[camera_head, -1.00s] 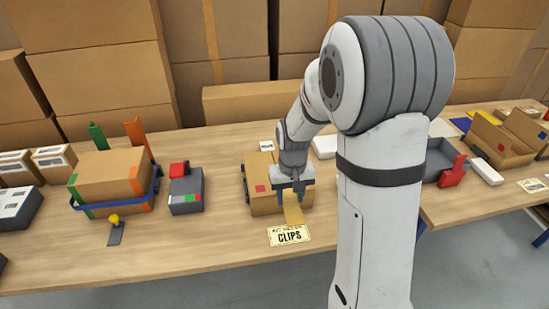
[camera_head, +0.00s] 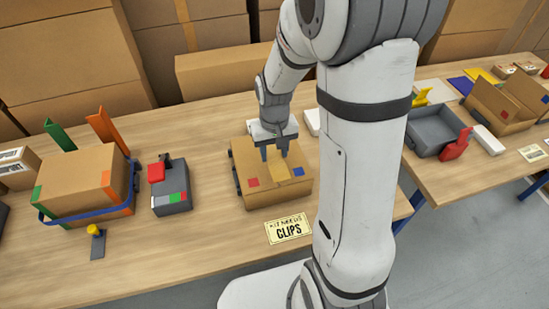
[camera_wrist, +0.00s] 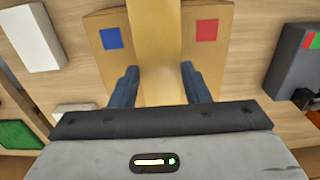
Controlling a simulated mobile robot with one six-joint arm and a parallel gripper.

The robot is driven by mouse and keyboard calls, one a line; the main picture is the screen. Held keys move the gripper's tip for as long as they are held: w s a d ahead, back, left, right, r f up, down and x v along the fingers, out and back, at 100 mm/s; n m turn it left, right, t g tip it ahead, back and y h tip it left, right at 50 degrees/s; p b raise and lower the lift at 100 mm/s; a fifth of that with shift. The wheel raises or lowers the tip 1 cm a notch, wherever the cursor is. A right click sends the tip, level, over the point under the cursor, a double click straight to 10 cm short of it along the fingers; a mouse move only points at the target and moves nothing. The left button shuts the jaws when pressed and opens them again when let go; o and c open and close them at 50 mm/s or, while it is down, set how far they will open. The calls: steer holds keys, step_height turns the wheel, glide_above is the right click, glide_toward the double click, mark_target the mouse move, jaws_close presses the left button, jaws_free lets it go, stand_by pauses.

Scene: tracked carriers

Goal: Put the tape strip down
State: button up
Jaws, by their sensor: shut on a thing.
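The tape strip (camera_wrist: 155,40) is a tan band running along the middle of a closed cardboard box (camera_wrist: 108,62), between a blue and a red square. In the head view the strip (camera_head: 281,171) lies over or just above the lid of the box (camera_head: 271,200); I cannot tell if it touches along its length. My gripper (camera_head: 274,151) points down at the back part of the lid. In the wrist view my gripper (camera_wrist: 159,74) has a blue finger on each side of the strip, shut on it.
A label card (camera_head: 288,228) reading "CLIPS" lies in front of the box. A grey and red tape dispenser (camera_head: 171,187) and a blue-strapped carton (camera_head: 83,185) stand left. A grey tray (camera_head: 437,130) is on the right table. Bare wood lies between dispenser and box.

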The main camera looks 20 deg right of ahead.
mark_target(275, 158)
step_height(275, 158, down, 4)
steer(key=shift+r, duration=0.1)
steer(key=shift+s, duration=0.1)
steer(key=shift+f+b, duration=0.35)
steer(key=shift+f, duration=0.25)
steer(key=shift+f, duration=0.15)
steer(key=o, duration=0.9)
steer(key=shift+o, duration=0.2)
